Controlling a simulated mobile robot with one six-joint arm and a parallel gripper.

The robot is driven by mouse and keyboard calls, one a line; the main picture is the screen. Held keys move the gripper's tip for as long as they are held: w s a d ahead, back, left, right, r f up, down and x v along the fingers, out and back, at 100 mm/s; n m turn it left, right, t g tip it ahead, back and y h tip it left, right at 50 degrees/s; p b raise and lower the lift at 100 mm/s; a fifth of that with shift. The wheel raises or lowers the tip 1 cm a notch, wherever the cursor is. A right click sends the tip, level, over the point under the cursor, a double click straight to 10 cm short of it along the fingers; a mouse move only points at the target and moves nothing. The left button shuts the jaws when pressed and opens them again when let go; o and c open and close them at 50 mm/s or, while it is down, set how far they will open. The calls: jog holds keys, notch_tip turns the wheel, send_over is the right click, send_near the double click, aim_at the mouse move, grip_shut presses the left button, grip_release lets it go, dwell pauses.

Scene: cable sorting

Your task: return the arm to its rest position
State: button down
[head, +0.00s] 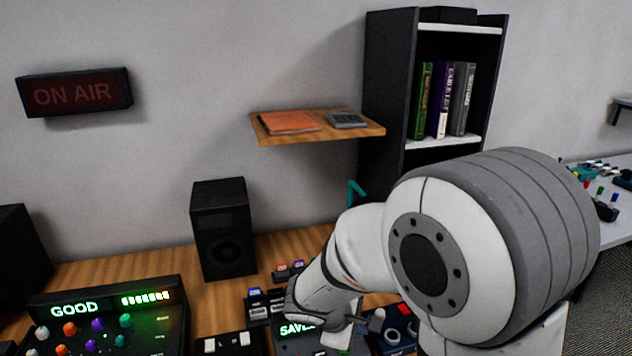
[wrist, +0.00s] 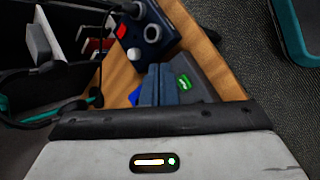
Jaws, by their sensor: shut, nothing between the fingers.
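My gripper (wrist: 157,70) shows in the wrist view as two blue-grey fingers side by side, closed together with nothing between them. Its pale body with a small lit indicator fills the bottom of that view. In the head view my white and grey arm reaches in from the lower right, bent down toward the desk. Its wrist end is low over the desk devices, beside a dark box with a green "SAVED" display (head: 297,329). The fingers cannot be made out in the head view.
The wooden desk (head: 225,296) carries a black speaker (head: 223,228) and a control panel reading "GOOD" (head: 110,318). A wooden wall shelf (head: 372,130) and a dark bookcase (head: 388,90) stand behind my arm. The wrist view shows a knobbed device (wrist: 142,36) close by and grey floor (wrist: 262,75).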

jog(key=s+d+r+m+g+y, duration=0.1)
jog(key=s+d+r+m+y, duration=0.2)
jog(key=s+r+m, duration=0.2)
jog(key=s+d+r+m+y, duration=0.3)
jog(key=s+r+m, duration=0.2)
jog(key=s+m, duration=0.3)
jog(key=shift+s+g, duration=0.4)
jog(key=shift+s, duration=0.5)
jog(key=shift+r, duration=0.1)
